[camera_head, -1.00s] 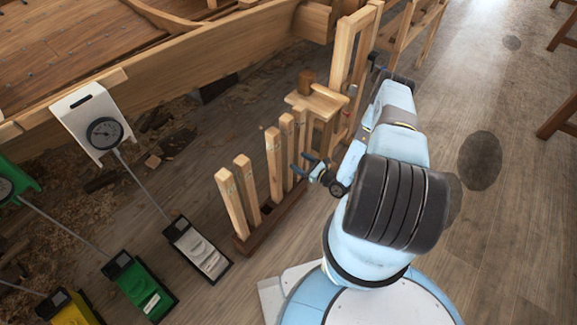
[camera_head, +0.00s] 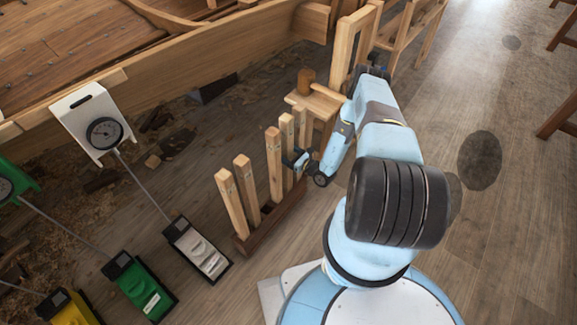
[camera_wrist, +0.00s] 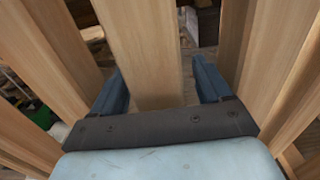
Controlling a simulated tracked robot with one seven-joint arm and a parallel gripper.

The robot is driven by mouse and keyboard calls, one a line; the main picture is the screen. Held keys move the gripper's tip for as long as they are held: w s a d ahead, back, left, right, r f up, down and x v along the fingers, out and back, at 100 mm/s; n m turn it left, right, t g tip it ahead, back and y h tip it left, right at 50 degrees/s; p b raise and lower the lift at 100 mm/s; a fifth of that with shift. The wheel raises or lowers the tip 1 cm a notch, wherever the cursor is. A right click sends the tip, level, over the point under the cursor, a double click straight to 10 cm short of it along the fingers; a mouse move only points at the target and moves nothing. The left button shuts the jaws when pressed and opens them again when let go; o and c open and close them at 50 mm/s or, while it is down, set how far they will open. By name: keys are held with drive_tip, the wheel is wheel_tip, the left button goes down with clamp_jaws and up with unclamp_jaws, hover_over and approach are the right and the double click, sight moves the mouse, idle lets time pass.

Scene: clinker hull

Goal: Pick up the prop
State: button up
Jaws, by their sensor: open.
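Several tall square pale-wood props stand upright in a row in a low dark-brown holder (camera_head: 270,222), left of my arm in the head view. My gripper (camera_head: 292,160) is at the far part of that row, beside a prop (camera_head: 287,135). In the wrist view my gripper (camera_wrist: 158,85) is open, with one blue finger on each side of a prop (camera_wrist: 145,40). The fingers stand apart from that prop's sides, with a clear gap at the right. Neighbouring props rise close by at left (camera_wrist: 50,50) and right (camera_wrist: 275,60).
A wooden stand with a small block (camera_head: 306,78) is just beyond the row. White (camera_head: 198,250), green (camera_head: 140,285) and yellow (camera_head: 70,308) gauge devices lie to the left. The boat hull (camera_head: 190,55) is at the back. Floor (camera_head: 500,240) is free to the right.

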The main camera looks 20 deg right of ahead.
clamp_jaws()
idle(0.6)
